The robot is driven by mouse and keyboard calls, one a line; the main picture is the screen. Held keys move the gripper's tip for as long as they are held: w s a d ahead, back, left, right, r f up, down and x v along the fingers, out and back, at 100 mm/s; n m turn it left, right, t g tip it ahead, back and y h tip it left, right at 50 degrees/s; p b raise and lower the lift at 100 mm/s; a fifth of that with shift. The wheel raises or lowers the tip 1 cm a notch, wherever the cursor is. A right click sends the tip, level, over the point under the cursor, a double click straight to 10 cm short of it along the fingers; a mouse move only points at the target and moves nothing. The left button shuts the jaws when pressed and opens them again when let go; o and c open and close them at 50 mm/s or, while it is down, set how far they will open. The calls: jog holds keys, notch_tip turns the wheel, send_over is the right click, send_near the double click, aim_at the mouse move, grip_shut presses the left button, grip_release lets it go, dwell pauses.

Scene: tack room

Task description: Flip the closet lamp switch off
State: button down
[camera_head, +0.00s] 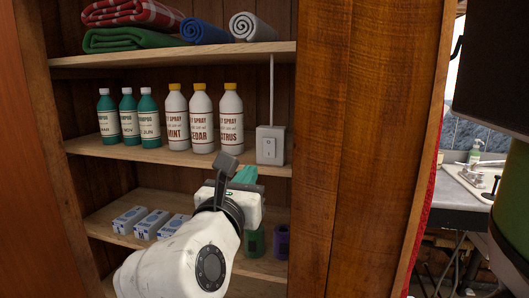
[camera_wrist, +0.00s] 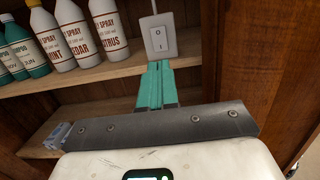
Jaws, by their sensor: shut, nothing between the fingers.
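The lamp switch (camera_head: 270,145) is a pale grey box with a white rocker marked with a circle above and a bar below. It is at the right end of the middle shelf, with a cable running up from it. It also shows in the wrist view (camera_wrist: 158,37). I cannot tell which way the rocker is tilted. My gripper (camera_head: 246,174) has teal fingers, shut together and empty, and stands in front of the shelf edge, lower than the switch. In the wrist view the fingertips (camera_wrist: 157,66) lie just below the switch box; contact does not show.
Several white spray bottles (camera_head: 202,118) and green shampoo bottles (camera_head: 127,117) stand left of the switch on the middle shelf (camera_head: 110,151). Rolled cloths (camera_head: 204,30) lie above. Small boxes (camera_head: 147,223) sit below. A wooden closet panel (camera_head: 345,150) bounds the right side.

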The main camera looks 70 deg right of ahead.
aim_at(270, 141)
jog(key=d, duration=0.4)
jog(key=d+r+p, duration=0.1)
jog(key=d, duration=0.4)
jog(key=w+d+p, duration=0.1)
jog(key=d, duration=0.3)
jog(key=shift+d+r, duration=0.3)
jog(key=shift+d, duration=0.1)
jog(key=shift+d+r+p, duration=0.15)
jog(key=shift+r+p, duration=0.1)
jog(key=shift+p, duration=0.45)
jog(key=shift+w, duration=0.1)
jog(key=shift+f, duration=0.1)
